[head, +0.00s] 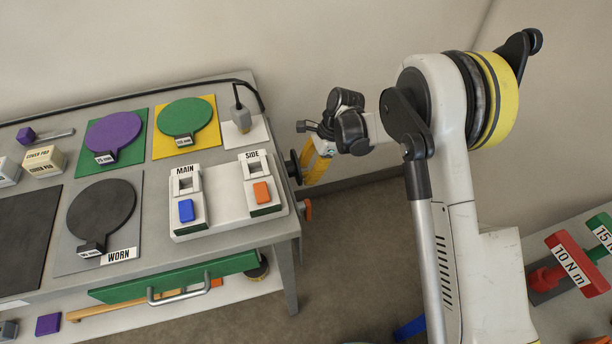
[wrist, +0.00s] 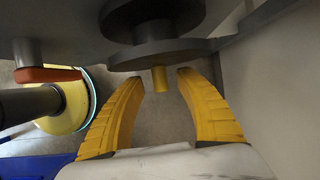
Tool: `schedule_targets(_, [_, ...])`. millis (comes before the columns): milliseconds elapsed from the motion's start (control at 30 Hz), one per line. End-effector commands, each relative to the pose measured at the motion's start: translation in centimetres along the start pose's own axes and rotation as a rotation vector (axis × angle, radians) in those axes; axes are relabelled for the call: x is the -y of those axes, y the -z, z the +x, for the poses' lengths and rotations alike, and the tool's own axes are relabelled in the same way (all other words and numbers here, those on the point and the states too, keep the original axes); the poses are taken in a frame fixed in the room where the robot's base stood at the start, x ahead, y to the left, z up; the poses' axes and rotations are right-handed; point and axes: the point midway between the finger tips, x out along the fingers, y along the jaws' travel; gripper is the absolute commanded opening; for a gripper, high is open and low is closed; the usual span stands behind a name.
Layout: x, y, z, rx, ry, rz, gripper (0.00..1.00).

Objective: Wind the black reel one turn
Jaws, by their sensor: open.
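The black reel (head: 293,167) sits on the right end of the cart, partly hidden by the cart edge and my gripper. In the wrist view the black reel (wrist: 158,54) shows as dark grey round discs with a short yellow peg (wrist: 159,79) sticking out towards me. My gripper (head: 309,170) has its yellow fingers beside the reel. In the wrist view my gripper (wrist: 160,88) is open, with one finger on each side of the peg's end. A gap shows on both sides, and nothing is held.
An orange handle (wrist: 48,74) is left of the reel in the wrist view, on the same cart end. The cart top (head: 150,260) carries coloured discs, a worn plate and a MAIN/SIDE switch panel (head: 230,213). A torque tool stand (head: 555,290) is at the right.

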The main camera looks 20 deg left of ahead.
Motion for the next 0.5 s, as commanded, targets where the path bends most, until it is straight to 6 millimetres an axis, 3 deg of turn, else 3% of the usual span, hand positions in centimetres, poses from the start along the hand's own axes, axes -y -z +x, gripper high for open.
schedule_targets(367, [0.02,-0.02,0.59,0.0,0.001,0.0,0.4])
schedule_targets(500, [0.02,-0.02,0.59,0.0,0.001,0.0,0.0])
